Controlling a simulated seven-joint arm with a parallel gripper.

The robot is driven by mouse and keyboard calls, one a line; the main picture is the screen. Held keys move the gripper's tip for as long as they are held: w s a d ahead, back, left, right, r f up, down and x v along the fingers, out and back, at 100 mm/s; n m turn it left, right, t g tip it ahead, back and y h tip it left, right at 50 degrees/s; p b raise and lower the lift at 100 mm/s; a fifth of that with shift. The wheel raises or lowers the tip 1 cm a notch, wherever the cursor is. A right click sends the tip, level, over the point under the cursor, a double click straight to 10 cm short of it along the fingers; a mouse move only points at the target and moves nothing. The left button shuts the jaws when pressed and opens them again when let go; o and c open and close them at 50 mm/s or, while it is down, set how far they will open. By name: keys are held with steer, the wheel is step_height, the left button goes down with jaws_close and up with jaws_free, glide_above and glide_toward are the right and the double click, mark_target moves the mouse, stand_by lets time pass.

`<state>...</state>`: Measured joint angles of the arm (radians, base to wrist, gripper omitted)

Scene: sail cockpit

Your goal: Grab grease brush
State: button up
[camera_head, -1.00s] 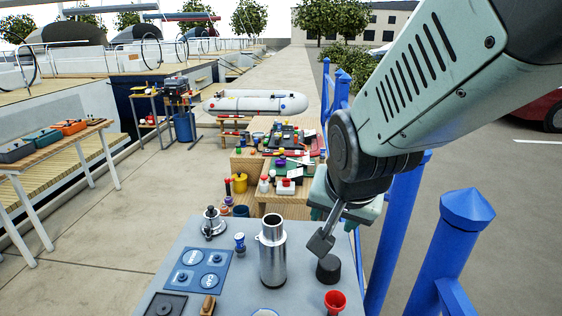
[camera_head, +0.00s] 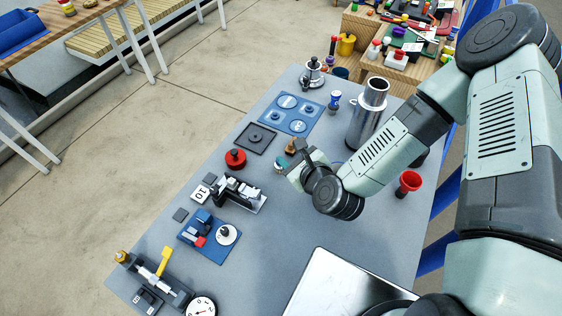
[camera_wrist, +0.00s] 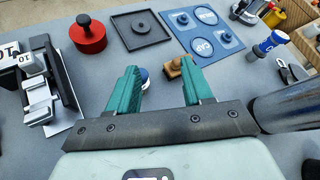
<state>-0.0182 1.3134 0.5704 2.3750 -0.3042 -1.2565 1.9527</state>
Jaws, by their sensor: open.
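A small brown wooden piece, seemingly the grease brush (camera_head: 291,146), lies on the grey table; its bristles cannot be made out. In the wrist view the brown piece (camera_wrist: 173,69) shows beyond the gap between my fingers, nearer the right one. My gripper (camera_head: 300,167) is open and empty, just in front of it and apart from it. Its green fingers (camera_wrist: 160,72) point across the table. A small blue and white round item (camera_wrist: 143,76) sits beside the left fingertip and is partly hidden by it.
A red knobbed pot (camera_head: 236,159), a black square tray (camera_head: 255,138) and a blue panel (camera_head: 292,115) lie to the left and behind. A tall metal cylinder (camera_head: 368,115) and a red funnel (camera_head: 409,182) stand to the right.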

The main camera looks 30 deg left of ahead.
steer(key=s+f+m, duration=0.1)
steer(key=m, duration=0.1)
steer(key=s+a+m+t, duration=0.1)
steer(key=shift+s+f+m, duration=0.1)
steer(key=shift+f+m, duration=0.25)
steer(key=shift+m, duration=0.05)
steer(key=shift+s+f+m+t, duration=0.3)
steer(key=shift+m, duration=0.4)
steer(key=shift+s+d+f+m+t+h, duration=0.15)
steer(key=shift+f+m+t+h, duration=0.2)
steer(key=shift+m, duration=0.35)
steer(key=shift+x, duration=2.45)
steer(key=shift+c, duration=0.4)
jaws_close()
